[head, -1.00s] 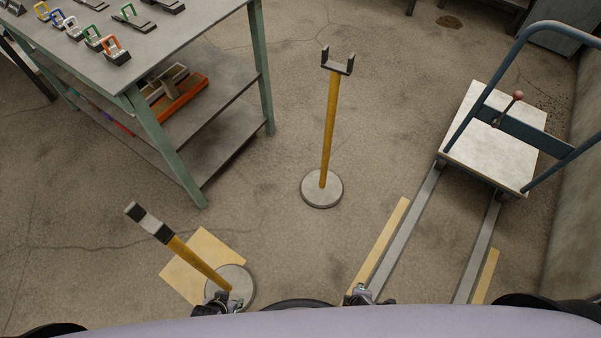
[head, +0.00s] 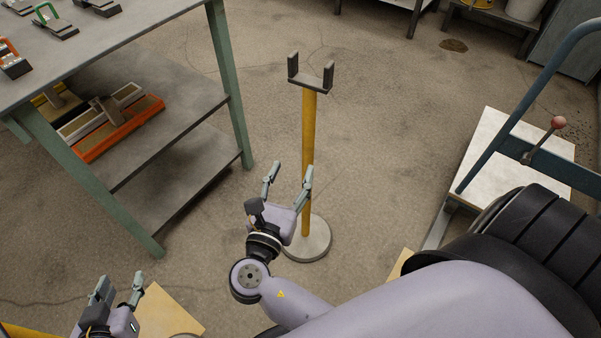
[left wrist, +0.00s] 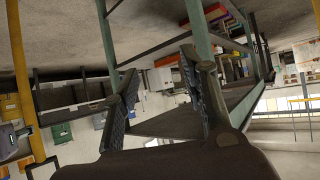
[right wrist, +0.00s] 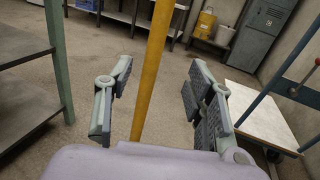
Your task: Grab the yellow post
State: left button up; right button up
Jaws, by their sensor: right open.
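A yellow post (head: 308,140) with a dark fork on top stands upright on a round grey base (head: 310,240) in the head view. My right gripper (head: 289,180) is open beside its lower half, fingers pointing up toward it. In the right wrist view the yellow post (right wrist: 152,70) appears between the open fingers (right wrist: 158,90), nearer the left finger; no finger visibly touches it. My left gripper (head: 120,287) is open and empty at the lower left. A second yellow post (head: 18,331) shows only partly at the bottom left corner; a yellow post (left wrist: 22,75) also shows in the left wrist view.
A green-legged workbench (head: 190,100) with shelves stands left of the post. A cart with a white platform (head: 490,150) and blue rail stands at the right. A pale board (head: 165,312) lies beside the left gripper. Floor behind the post is clear.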

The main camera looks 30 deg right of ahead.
aim_at(307, 126)
jog(key=b+x, duration=0.2)
jog(key=x, duration=0.7)
jog(key=shift+w+d, duration=0.35)
jog(key=shift+d, duration=0.05)
jog(key=shift+w+d, duration=0.2)
jog(key=x, duration=0.1)
jog(key=b+x, duration=0.1)
jog(key=x, duration=0.1)
jog(key=b+x, duration=0.1)
jog(key=x, duration=0.1)
jog(key=shift+w+a+r, duration=0.1)
jog(key=shift+a+r, duration=0.05)
jog(key=shift+r, duration=0.25)
pick_arm(q)
jog(key=w+d+r+t+h, duration=0.1)
jog(key=r+t+h, duration=0.1)
jog(key=r+t, duration=0.3)
jog(key=w+d+r+t+h, duration=0.1)
jog(key=r+t, duration=0.5)
jog(key=r, duration=0.7)
jog(key=shift+w+d+m+t+h, duration=0.3)
jog(key=shift+w+d+h, duration=0.1)
jog(key=shift+d, duration=0.3)
jog(key=shift+r, duration=0.1)
pick_arm(e)
grip_shut()
jog(key=shift+r, duration=0.25)
